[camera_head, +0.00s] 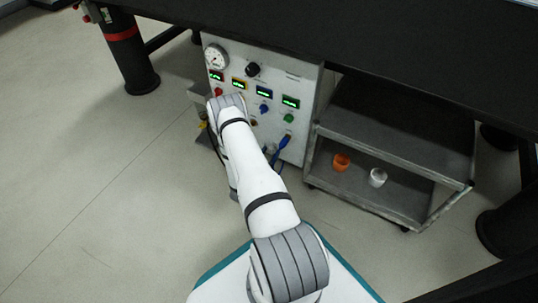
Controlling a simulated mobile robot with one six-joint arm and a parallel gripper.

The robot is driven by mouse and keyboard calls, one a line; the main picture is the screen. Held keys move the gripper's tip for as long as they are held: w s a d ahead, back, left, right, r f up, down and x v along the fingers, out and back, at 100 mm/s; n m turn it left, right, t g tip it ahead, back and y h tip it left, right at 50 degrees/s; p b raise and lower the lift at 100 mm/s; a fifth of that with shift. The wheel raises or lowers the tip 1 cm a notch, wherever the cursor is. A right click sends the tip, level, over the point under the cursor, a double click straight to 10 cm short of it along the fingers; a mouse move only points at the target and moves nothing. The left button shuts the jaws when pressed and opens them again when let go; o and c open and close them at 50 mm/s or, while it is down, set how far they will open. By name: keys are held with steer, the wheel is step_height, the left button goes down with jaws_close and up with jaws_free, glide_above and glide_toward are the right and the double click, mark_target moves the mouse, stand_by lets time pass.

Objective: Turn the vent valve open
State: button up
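A grey-white control panel (303,88) stands under the black bench. It carries several knobs: a black knob (253,69), a red knob (218,91), a blue knob (265,108) and a green knob (289,117). The labels are too small to read, so I cannot tell which one is the vent valve or how it is turned. My white arm reaches to the panel's lower left and covers part of it. My gripper is hidden behind the arm's far end, so its fingers and any contact do not show.
A round gauge (215,57) and several lit green displays are on the panel. Blue tubing (281,145) hangs at its lower right. A grey cart (395,120) to the right holds an orange cup (341,162) and a white cup (377,177). The floor at left is clear.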

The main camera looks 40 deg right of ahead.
steer(key=c, duration=0.7)
steer(key=shift+m, duration=0.5)
steer(key=shift+c, duration=0.2)
steer(key=o, duration=1)
steer(key=p+v, duration=0.3)
steer(key=v, duration=0.5)
steer(key=shift+d, duration=0.1)
